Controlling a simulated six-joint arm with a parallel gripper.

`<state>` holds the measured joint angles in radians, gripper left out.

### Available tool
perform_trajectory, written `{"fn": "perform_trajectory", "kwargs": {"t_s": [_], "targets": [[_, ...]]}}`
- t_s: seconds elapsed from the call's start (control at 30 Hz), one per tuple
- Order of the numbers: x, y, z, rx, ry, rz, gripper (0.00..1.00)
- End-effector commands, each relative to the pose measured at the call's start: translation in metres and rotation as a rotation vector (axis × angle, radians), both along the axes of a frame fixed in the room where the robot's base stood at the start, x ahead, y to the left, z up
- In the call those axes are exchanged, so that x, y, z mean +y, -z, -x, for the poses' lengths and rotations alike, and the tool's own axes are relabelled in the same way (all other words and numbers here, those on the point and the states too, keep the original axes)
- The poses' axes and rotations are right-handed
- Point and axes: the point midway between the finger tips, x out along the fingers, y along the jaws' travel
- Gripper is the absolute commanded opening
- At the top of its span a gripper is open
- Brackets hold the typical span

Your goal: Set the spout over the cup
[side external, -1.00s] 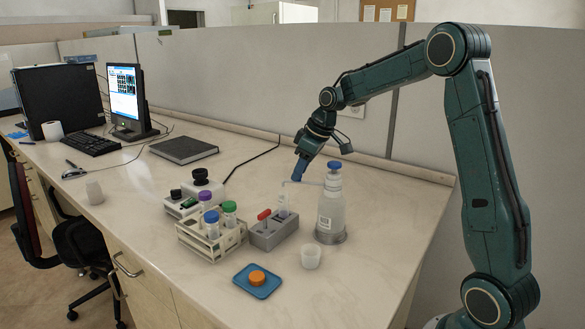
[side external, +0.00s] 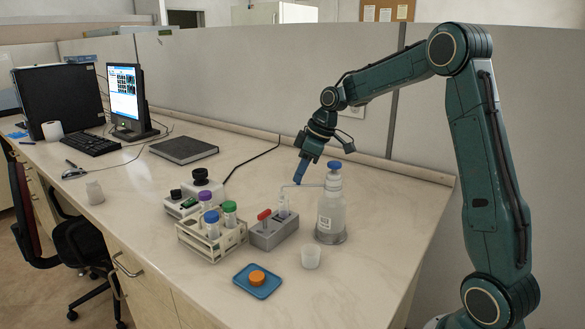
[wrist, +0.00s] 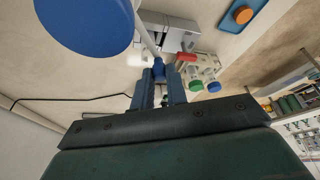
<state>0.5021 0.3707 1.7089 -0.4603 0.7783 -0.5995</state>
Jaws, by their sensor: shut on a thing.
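The wash bottle (side external: 331,214) stands upright on a round grey base, with a blue cap (side external: 334,165). Its thin pale spout (side external: 309,184) points left from the cap, over the grey block rather than over the cup. The small white cup (side external: 311,257) stands on the bench in front of the bottle, apart from it. My gripper (side external: 298,181) is shut on the spout near its outer end. In the wrist view, the cap (wrist: 85,20) is large at upper left and the spout (wrist: 144,30) runs down to my fingertips (wrist: 160,76). I cannot see the cup there.
A grey block (side external: 274,232) with a red-topped item stands left of the bottle. A rack (side external: 214,240) of capped tubes is beside it. A blue tray (side external: 246,286) with an orange cap lies in front. The bench right of the bottle is clear.

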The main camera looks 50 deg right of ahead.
Motion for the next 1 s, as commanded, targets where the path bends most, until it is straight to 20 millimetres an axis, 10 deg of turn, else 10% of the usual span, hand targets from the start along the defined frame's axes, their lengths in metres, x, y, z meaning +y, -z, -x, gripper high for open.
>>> {"fn": "perform_trajectory", "kwargs": {"t_s": [1.0], "targets": [[0.034, -0.001, 0.068, -0.001, -0.922, 0.002, 0.00]]}}
